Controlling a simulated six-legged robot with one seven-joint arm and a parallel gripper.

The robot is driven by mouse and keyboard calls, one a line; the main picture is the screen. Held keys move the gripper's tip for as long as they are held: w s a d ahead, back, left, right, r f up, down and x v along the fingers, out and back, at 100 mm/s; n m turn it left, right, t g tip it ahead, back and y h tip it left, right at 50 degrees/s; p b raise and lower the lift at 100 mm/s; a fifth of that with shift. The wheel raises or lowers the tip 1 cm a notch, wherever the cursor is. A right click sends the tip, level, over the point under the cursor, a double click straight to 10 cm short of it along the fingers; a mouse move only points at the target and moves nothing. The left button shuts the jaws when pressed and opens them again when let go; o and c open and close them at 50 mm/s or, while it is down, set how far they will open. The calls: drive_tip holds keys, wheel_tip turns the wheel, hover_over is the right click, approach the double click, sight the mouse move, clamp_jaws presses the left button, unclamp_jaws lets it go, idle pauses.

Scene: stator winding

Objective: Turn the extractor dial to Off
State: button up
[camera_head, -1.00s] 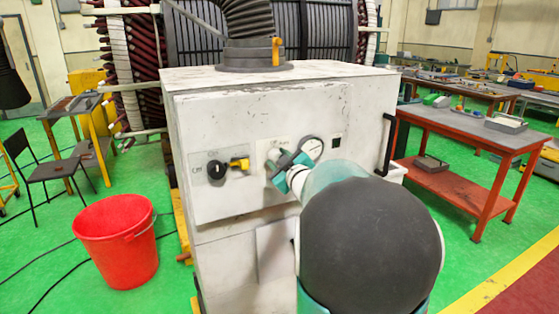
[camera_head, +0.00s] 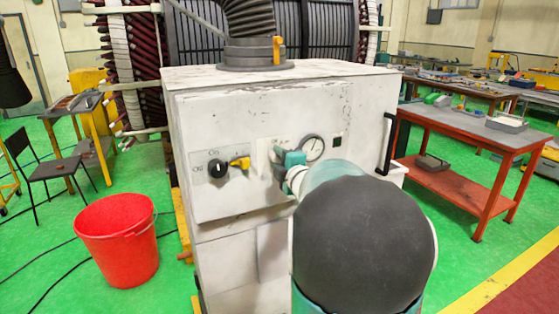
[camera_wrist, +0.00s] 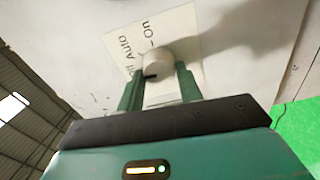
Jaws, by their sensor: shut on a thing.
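The pale round dial (camera_wrist: 157,62) sits on a white label plate (camera_wrist: 120,45) in the wrist view. The plate reads "On" and "Auto", with a third word partly cut off at the lower left. A dark mark shows on the dial's lower-left side. My gripper (camera_wrist: 158,80) has one green finger on each side of the dial and is shut on it. In the head view my gripper (camera_head: 283,167) is at the white cabinet's front panel (camera_head: 240,200), and it hides the dial there.
A red bucket (camera_head: 117,240) stands on the floor at left; a red workbench (camera_head: 465,140) is at right.

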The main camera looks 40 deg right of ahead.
drive_tip(key=shift+n, duration=0.6)
drive_tip(key=o, duration=1)
drive_tip(key=v, duration=1.4)
drive_tip(key=shift+w, duration=0.1)
drive_tip(key=shift+w, duration=0.1)
